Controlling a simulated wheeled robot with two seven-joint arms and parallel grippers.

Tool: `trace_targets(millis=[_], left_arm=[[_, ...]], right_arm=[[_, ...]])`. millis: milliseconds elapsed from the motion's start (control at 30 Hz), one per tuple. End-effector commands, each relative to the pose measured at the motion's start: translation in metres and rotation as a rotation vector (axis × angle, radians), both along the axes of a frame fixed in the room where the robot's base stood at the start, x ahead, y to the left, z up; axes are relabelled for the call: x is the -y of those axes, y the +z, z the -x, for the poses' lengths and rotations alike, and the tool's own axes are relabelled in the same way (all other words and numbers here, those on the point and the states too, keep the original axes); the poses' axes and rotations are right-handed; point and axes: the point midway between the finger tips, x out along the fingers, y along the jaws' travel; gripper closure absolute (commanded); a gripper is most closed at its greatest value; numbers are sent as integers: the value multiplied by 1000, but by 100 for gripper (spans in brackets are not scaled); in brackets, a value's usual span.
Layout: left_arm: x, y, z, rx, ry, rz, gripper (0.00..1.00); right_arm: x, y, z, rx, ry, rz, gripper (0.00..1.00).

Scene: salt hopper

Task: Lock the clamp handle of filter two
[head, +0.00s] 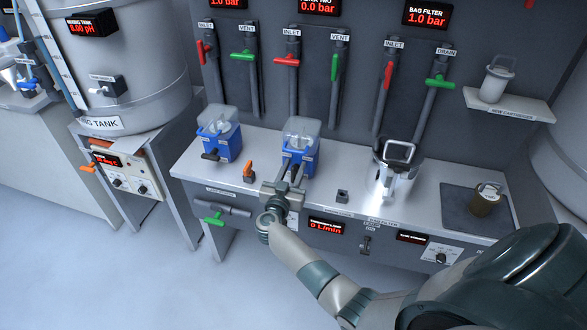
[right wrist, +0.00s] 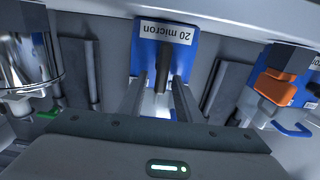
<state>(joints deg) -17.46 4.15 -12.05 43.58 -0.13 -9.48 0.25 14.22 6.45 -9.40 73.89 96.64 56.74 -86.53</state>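Filter two (head: 301,138) is a blue housing with a clear cover, standing on the grey bench, right of a similar blue filter (head: 219,134). The right wrist view shows its blue body (right wrist: 192,48) with a "20 micron" label. Its black clamp handle (right wrist: 164,62) points from the housing toward my wrist. My right gripper (head: 289,168) is at the front of filter two. In the right wrist view the fingers of this gripper (right wrist: 161,79) stand apart, one each side of the handle; I see no clear contact. The gripper hides the handle in the head view. My left gripper is out of view.
An orange-handled valve (head: 248,171) stands left of my gripper, and a small dark block (head: 342,196) right of it. A steel bag filter (head: 395,172) stands farther right, and a dark mat (head: 459,211) lies beyond. Red and green valve handles line the panel behind.

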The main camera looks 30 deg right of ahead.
Motion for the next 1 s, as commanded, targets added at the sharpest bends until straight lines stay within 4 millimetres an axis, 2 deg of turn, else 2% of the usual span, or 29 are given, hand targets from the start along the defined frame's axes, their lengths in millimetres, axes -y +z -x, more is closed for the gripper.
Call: trace_targets(millis=[167,200,300,333,533,1000], left_arm=[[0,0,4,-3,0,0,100],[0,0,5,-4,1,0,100],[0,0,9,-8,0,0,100],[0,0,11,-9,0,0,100],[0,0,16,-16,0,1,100],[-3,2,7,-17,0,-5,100]], right_arm=[[0,0,0,0,0,0,69],[0,0,0,0,0,0,71],[0,0,0,0,0,0,95],[0,0,0,0,0,0,100],[0,0,0,1,0,-1,100],[1,0,3,107,0,-94,100]])
